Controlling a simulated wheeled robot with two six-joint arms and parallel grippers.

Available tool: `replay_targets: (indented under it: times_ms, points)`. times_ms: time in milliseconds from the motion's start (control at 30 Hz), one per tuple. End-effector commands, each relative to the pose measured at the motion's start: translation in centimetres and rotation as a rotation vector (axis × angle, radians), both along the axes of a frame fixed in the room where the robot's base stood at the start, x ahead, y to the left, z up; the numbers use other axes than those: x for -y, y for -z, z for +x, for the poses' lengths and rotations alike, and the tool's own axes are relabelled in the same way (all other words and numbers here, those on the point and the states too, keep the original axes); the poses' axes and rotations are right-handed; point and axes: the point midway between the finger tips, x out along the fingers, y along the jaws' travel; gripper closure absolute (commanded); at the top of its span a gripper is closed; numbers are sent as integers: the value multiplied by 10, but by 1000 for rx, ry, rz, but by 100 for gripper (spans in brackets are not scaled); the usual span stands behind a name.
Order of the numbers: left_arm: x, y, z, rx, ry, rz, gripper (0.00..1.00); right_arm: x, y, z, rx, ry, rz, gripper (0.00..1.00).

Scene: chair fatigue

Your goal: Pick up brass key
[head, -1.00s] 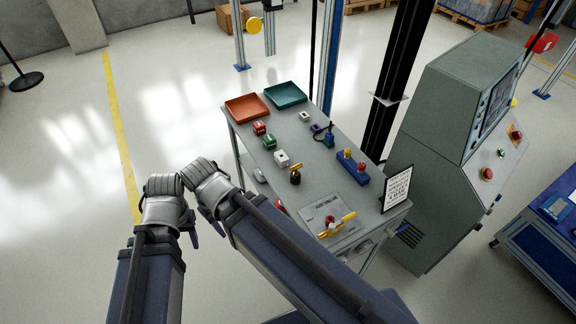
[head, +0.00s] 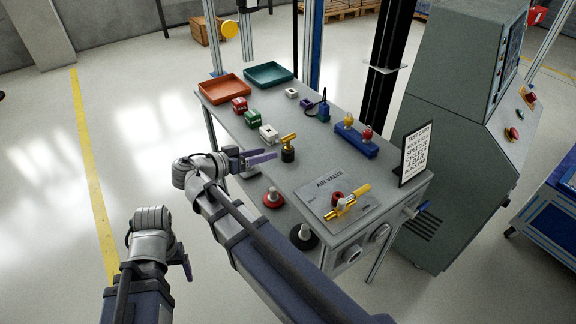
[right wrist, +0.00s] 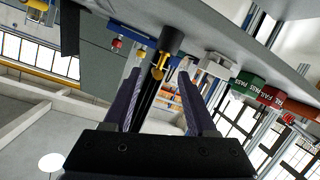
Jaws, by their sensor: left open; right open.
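The brass key (head: 289,139) stands upright in a small black cylinder (head: 288,155) near the front left edge of the grey bench. In the right wrist view, the brass key (right wrist: 159,66) appears between and beyond my fingertips, with its black cylinder (right wrist: 171,40) above it in the tilted picture. My right gripper (head: 262,157) is open and empty, its fingers pointing at the key from the left, at the bench edge. It also shows open in the right wrist view (right wrist: 159,73). My left gripper (head: 186,262) hangs at lower left, far from the bench; its fingers are seen edge-on.
A white block (head: 268,133), a green block (head: 252,117) and a red block (head: 239,104) line the bench's left side. A blue holder (head: 355,148) with two knobs stands to the right. The air valve plate (head: 322,196) lies in front. Orange (head: 225,88) and teal (head: 268,73) trays are behind.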

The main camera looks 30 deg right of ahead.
Motion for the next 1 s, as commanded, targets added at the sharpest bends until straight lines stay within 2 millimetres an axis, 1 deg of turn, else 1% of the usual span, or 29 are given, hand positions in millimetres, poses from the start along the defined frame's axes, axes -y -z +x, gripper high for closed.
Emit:
replay_targets:
  times_ms: [33, 100, 200, 300, 567, 667, 800, 1000]
  points:
    - [0, 30, 0, 0, 0, 0, 21, 6, 17, 7, 72, 23, -48, 43]
    - [0, 44, 0, 0, 0, 0, 21, 11, 15, 12, 164, 45, -109, 43]
    - [0, 58, 0, 0, 0, 0, 21, 16, 12, 16, 267, 63, -175, 43]
    - [0, 66, 0, 0, 0, 0, 21, 18, 8, 19, 333, 70, -215, 43]
    - [0, 67, 0, 0, 0, 0, 21, 21, 2, 20, 375, 74, -241, 43]
    - [0, 67, 0, 0, 0, 0, 21, 27, 2, 20, 373, 76, -241, 43]
    - [0, 66, 0, 0, 0, 0, 21, 42, 2, 22, 372, 76, -241, 43]
    - [0, 66, 0, 0, 0, 0, 21, 50, 2, 22, 372, 75, -240, 43]
